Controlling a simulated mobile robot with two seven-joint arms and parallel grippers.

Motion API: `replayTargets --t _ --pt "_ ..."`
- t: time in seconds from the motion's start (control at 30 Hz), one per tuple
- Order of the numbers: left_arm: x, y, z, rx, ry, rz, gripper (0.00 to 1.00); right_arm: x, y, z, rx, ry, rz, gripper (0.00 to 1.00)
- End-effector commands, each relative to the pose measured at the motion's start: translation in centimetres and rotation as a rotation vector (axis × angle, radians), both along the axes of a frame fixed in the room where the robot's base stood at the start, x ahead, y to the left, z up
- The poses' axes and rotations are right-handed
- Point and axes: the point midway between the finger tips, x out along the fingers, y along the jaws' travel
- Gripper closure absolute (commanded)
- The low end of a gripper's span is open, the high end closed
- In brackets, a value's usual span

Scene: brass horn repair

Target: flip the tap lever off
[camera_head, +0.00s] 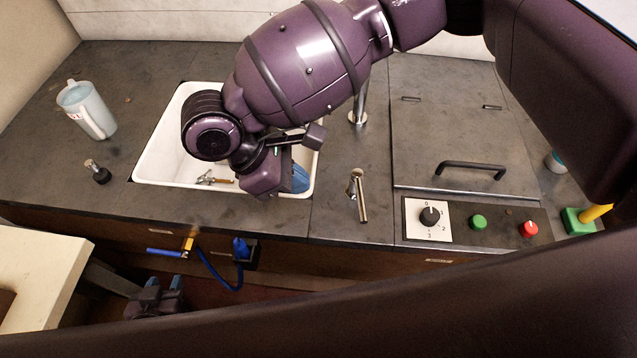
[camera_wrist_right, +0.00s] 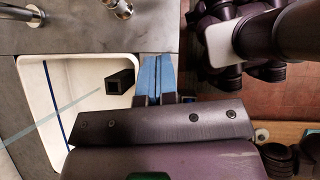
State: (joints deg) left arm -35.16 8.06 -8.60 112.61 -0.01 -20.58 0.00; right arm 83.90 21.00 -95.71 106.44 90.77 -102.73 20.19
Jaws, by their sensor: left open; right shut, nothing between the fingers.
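The tap lever (camera_head: 361,200) is a small metal handle on a short post on the dark counter, right of the sink. Its handle points toward the counter's front edge. The tap's upright pipe (camera_head: 360,105) stands behind it, its upper part hidden by my right arm. My right gripper (camera_head: 300,178) is over the sink's right front part, left of the lever and apart from it. Its blue fingers are together and empty, as the right wrist view (camera_wrist_right: 158,76) shows. My left gripper (camera_head: 164,285) is open, low in front of the counter, far from the lever.
The white sink (camera_head: 150,165) holds a small metal part with an orange end (camera_head: 213,180). A control panel with a dial (camera_head: 430,216) and a handled lid (camera_head: 470,170) lie right of the lever. A jug (camera_head: 88,110) stands far left. Blue tubing (camera_head: 215,275) hangs below the counter edge.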

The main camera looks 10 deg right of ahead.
Motion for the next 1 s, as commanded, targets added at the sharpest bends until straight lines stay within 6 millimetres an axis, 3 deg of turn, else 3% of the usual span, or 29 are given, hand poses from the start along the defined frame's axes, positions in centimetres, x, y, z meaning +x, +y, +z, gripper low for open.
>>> replayTargets --t 0.53,0.73,1.0 --pt "0.0 0.0 0.9 -0.001 0.0 -0.001 0.59 -0.7 -5.4 -7.5 -0.001 0.002 0.0 1.0" --pt "-0.4 0.1 0.8 0.0 0.015 0.001 0.59 -1.0 -7.9 -8.1 -0.001 0.001 -0.001 1.0" --pt "-0.6 0.1 0.9 0.0 0.017 0.002 0.59 -1.1 -8.9 -8.5 0.0 0.0 0.0 1.0"
